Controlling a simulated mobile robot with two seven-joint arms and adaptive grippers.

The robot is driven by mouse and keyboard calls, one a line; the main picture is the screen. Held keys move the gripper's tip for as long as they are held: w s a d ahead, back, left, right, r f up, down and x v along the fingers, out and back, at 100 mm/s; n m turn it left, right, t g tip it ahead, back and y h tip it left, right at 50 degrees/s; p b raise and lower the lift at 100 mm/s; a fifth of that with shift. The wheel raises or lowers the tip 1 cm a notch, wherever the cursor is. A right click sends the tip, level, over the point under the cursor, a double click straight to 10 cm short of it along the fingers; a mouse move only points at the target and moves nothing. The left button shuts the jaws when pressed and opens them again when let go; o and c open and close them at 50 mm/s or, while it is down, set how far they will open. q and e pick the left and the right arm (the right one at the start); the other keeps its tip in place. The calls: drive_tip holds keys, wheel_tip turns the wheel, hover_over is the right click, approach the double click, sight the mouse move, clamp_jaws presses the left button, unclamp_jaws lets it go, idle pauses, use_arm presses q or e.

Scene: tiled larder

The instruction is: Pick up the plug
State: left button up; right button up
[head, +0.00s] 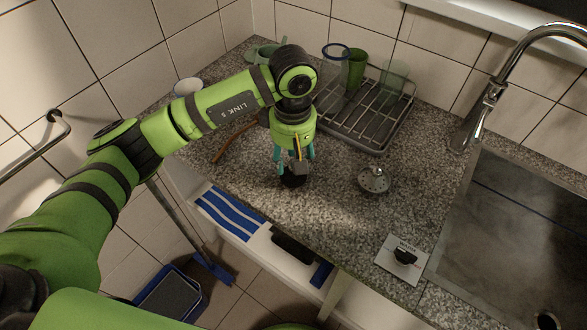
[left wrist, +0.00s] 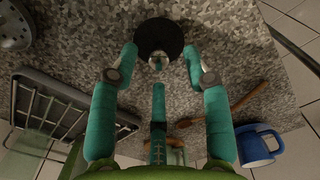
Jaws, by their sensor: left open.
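The plug is a black disc (left wrist: 172,32) with a small shiny metal knob, lying on the speckled stone counter at the top middle of the left wrist view. In the head view its dark edge (head: 293,182) shows under my left gripper (head: 294,158), which hides most of it. In the left wrist view my left gripper (left wrist: 160,58) is open, its teal fingers spread. Two fingertips point to either side of the plug's near edge, and the knob lies between them. Nothing is held. My right gripper is in neither view.
A perforated metal strainer (head: 374,180) sits right of the plug. A dish rack (head: 380,129) with glasses stands behind. A wooden spoon (left wrist: 231,108) and blue mug (left wrist: 257,146) lie to the other side. A plate with a black knob (head: 403,257) adjoins the sink (head: 520,240).

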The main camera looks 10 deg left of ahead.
use_arm(q)
drive_tip(key=shift+f, duration=1.35)
clamp_jaws()
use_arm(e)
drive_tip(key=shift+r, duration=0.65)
use_arm(q)
drive_tip(key=shift+w+r, duration=0.1)
drive_tip(key=shift+r, duration=0.4)
wheel_tip(320, 180, up, 3)
drive_tip(key=shift+f+b, duration=0.15)
drive_tip(key=shift+b, duration=0.85)
drive_tip(key=s+d+r+b, duration=0.3)
drive_tip(key=d+r, duration=0.4)
drive_tip(key=d, duration=0.3)
drive_tip(key=shift+s+d+r+b, duration=0.15)
drive_tip(key=shift+s+d+b, duration=0.25)
drive_tip(key=shift+s, duration=0.5)
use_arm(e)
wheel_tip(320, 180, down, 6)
